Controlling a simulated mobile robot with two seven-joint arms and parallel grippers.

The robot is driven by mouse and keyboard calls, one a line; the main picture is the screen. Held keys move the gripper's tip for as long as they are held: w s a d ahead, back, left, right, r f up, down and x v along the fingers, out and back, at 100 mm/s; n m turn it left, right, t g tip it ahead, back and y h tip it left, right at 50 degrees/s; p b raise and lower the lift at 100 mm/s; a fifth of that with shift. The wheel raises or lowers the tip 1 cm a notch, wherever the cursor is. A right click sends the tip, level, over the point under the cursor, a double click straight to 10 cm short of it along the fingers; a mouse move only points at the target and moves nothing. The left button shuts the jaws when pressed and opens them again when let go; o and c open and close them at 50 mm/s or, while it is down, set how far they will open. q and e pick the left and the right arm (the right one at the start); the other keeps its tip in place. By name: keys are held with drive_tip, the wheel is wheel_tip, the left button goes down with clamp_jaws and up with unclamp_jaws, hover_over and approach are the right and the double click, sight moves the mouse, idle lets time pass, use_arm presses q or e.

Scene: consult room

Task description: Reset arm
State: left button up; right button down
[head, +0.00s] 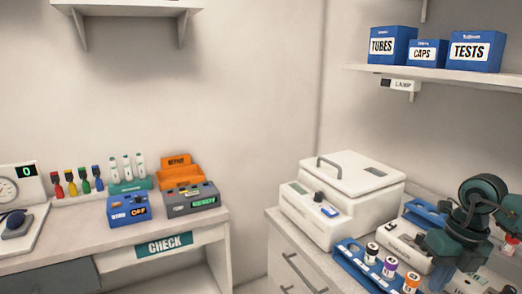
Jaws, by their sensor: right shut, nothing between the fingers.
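My right arm comes in from the right edge in dark green and black. Its gripper (438,279) points down over the right-hand counter, beside the blue rack of vials. The fingers are small and dark here; the gripper is shut with nothing seen in it. The arm and gripper hide part of the counter and the devices behind them. My left gripper is not in view.
A white lidded machine (347,196) stands left of my gripper. A blue rack (357,266) holds several capped vials. A shelf (440,72) with blue boxes hangs above. The left desk (60,246) carries devices, and a floor gap separates it from the counter.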

drive_tip(key=s+a+f+m+t+y, duration=0.15)
drive_tip(key=a+m+t+y, duration=0.3)
drive_tip(key=a+y, duration=0.75)
drive_tip(key=s+a+f+m+t+y, duration=0.1)
drive_tip(key=s+a+m+t+y, duration=0.3)
drive_tip(key=a, duration=1.4)
drive_tip(key=w+d+f+m+t+h, duration=0.1)
drive_tip(key=d+f+m+t+h, duration=0.25)
drive_tip(key=m, duration=0.45)
drive_tip(key=w+d+f+m+t+h, duration=0.15)
drive_tip(key=f+m+t+h, duration=0.3)
drive_tip(key=m, duration=0.45)
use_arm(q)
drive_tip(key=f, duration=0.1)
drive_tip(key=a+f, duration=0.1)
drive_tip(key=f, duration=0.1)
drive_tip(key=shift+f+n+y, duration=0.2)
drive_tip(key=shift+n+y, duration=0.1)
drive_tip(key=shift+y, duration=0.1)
use_arm(e)
drive_tip(key=s+d+f+m+g+h, duration=0.3)
drive_tip(key=s+f+m, duration=0.1)
drive_tip(key=s+f, duration=0.2)
drive_tip(key=s+d+f+m+g+h, duration=0.2)
drive_tip(key=s+f, duration=0.4)
drive_tip(key=f, duration=0.3)
drive_tip(key=shift+d+m+g+h, duration=0.4)
drive_tip(key=shift+m+g+h, duration=0.2)
drive_tip(key=shift+m, duration=0.45)
